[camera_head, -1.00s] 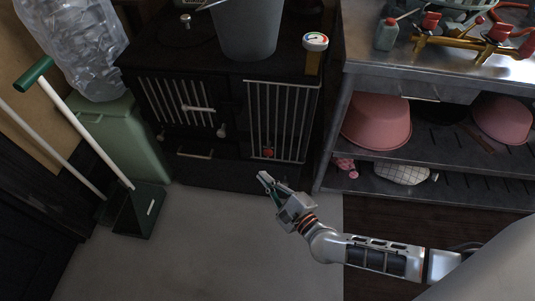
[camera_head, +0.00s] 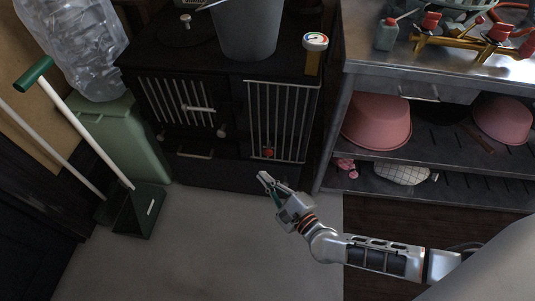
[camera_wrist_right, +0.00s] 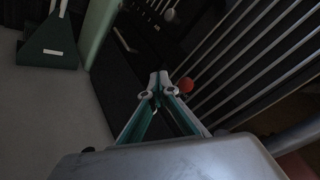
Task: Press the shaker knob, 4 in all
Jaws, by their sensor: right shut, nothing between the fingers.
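The red knob (camera_head: 269,152) sits low on the black stove's right barred panel. It also shows in the right wrist view (camera_wrist_right: 187,85), just past my fingertips and a little to their right. My right gripper (camera_head: 263,176) is shut and empty, below and slightly left of the knob in the head view. Its closed fingers (camera_wrist_right: 159,80) point toward the stove front, and there seems to be a small gap to the knob. My left gripper is not in view.
The black stove (camera_head: 210,170) carries a grey bucket (camera_head: 246,30) and a round gauge (camera_head: 315,41). A metal shelf (camera_head: 440,78) with pink basins (camera_head: 376,122) stands at right. A green dustpan (camera_head: 138,212) and bin stand at left. The floor in front is clear.

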